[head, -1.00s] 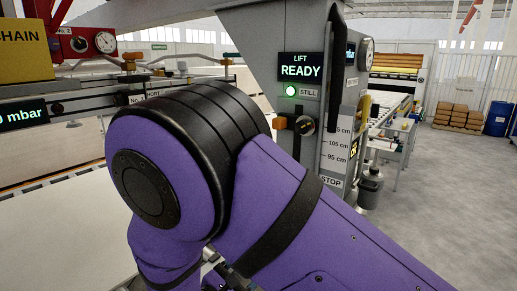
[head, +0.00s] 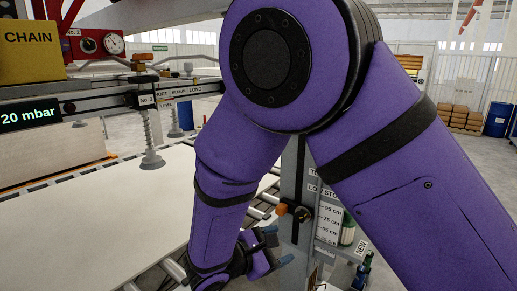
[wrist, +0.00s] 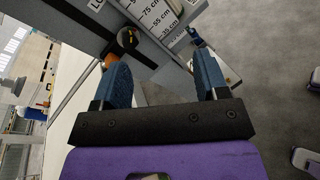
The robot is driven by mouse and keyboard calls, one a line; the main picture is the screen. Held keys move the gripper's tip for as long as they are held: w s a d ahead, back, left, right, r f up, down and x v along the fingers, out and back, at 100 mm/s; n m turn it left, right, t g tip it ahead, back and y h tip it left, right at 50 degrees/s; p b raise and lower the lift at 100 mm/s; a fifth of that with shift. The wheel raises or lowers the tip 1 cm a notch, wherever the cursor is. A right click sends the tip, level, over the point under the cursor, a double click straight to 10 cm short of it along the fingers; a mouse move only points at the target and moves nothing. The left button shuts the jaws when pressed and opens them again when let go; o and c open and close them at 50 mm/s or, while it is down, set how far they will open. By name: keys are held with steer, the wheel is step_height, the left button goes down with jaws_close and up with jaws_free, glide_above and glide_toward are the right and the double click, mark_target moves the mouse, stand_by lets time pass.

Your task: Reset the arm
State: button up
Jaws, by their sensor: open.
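My purple arm (head: 330,100) is bent, its elbow high in the head view and its forearm hanging down. My gripper (head: 278,251) is at the lower middle, pointing right, beside the grey lift column (head: 292,180). In the wrist view my gripper (wrist: 162,72) is open, with two blue fingers apart and nothing between them. A dark round knob with an orange part (wrist: 128,38) is just beyond the left finger. The same column carries a scale marked in cm (head: 329,220).
A large pale panel (head: 110,225) lies on rollers at left. A suction cup (head: 151,160) hangs over it from the gantry beam. A yellow CHAIN box (head: 32,50) is at upper left. The grey floor (head: 450,190) at right is largely clear.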

steer(key=s+d+r+m+g+y, duration=0.3)
steer(key=d+r+m+g, duration=0.15)
steer(key=d+r, duration=0.35)
steer(key=s+d+r+m+g+y, duration=0.2)
steer(key=s+d+r+m+g, duration=0.3)
steer(key=d, duration=0.6)
steer(key=s+d+r+m+t+y, duration=0.6)
steer(key=s+d+r+m+y, duration=0.1)
steer(key=s+r+m, duration=0.3)
steer(key=shift+s+y, duration=0.4)
steer(key=shift+s, duration=0.2)
